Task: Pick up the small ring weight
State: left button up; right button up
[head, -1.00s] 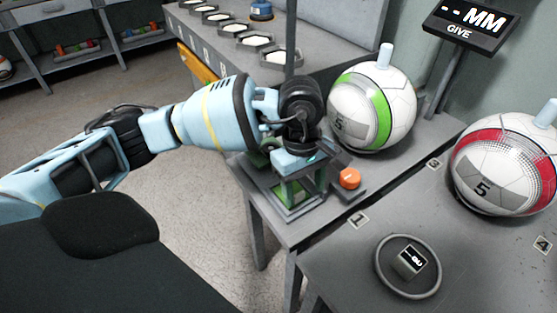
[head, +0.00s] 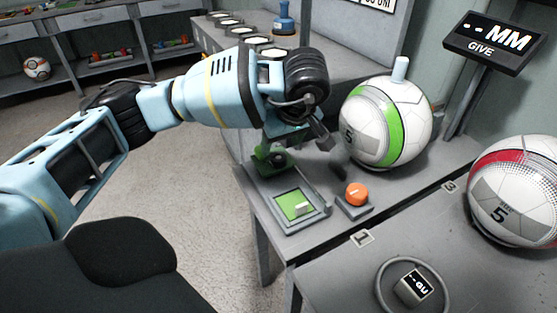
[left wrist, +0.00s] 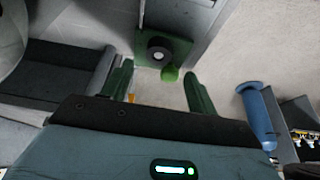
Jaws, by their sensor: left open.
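My left gripper (left wrist: 160,88) is open and empty, its two green fingers spread apart in the left wrist view. Beyond the fingers, a dark round piece with a pale centre (left wrist: 159,50) sits on a green block, with a green knob beside it. I cannot tell whether this is the small ring weight. In the head view, my left wrist hangs above the side table near a green fixture (head: 270,158), and the fingertips are not clear. My right gripper is not in view.
A green-striped ball (head: 385,122) stands close right of my left wrist, and a red-striped ball (head: 515,190) farther right. A green pad (head: 288,204) and orange button (head: 357,193) are on the side table. A display sign (head: 490,43) stands behind.

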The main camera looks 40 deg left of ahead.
aim_at(278, 157)
pick_arm(q)
jog(key=shift+d+b+x, duration=0.2)
jog(key=shift+x, duration=1.15)
jog(key=shift+d+b+x, duration=0.2)
jog(key=shift+x, duration=1.1)
jog(key=shift+f, duration=0.1)
jog(key=c, duration=1.1)
jog(key=shift+r, duration=0.65)
notch_tip(278, 157, up, 2)
jog(key=shift+r+p, duration=0.15)
jog(key=shift+p, duration=0.15)
jog(key=s, duration=0.5)
jog(key=s+r, duration=0.1)
jog(key=s, duration=1)
jog(key=shift+a+r+p, duration=0.2)
jog(key=shift+a+p, duration=0.15)
jog(key=shift+a, duration=0.05)
